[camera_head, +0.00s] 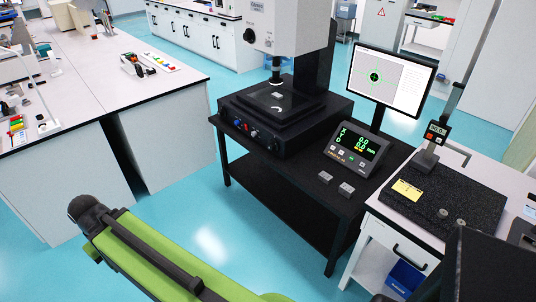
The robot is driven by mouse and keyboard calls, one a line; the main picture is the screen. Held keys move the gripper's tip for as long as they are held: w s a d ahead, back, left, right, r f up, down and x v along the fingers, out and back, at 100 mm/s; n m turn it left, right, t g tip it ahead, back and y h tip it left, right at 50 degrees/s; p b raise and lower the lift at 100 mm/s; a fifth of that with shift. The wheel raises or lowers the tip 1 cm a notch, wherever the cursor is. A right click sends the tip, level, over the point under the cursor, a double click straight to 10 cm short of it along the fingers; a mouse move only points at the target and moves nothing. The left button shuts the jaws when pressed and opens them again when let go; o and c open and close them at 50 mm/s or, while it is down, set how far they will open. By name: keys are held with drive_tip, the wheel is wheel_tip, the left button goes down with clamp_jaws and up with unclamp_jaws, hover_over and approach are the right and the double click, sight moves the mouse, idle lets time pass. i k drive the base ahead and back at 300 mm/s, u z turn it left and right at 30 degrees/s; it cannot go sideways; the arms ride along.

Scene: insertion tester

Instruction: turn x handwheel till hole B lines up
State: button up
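A measuring machine (290,128) with a dark base stands on a black table. A dark stage with a small pale plate (277,95) on it lies under the lens (275,72). The monitor (391,75) shows a dark round spot with a green ring and cross; no hole label is readable. The readout (356,146) shows X and Y near 0.0. My green arm is at lower left; my gripper is not visible.
Two small grey blocks (336,182) lie at the black table's front. At right, a black granite plate (441,193) holds a gauge stand and a yellow note. A white bench (120,88) stands at left. Blue floor is clear in front of the machine.

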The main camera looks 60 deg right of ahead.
sight(272, 145)
drive_tip(key=z, duration=0.2)
drive_tip(key=i, duration=0.9)
drive_tip(key=u, duration=0.1)
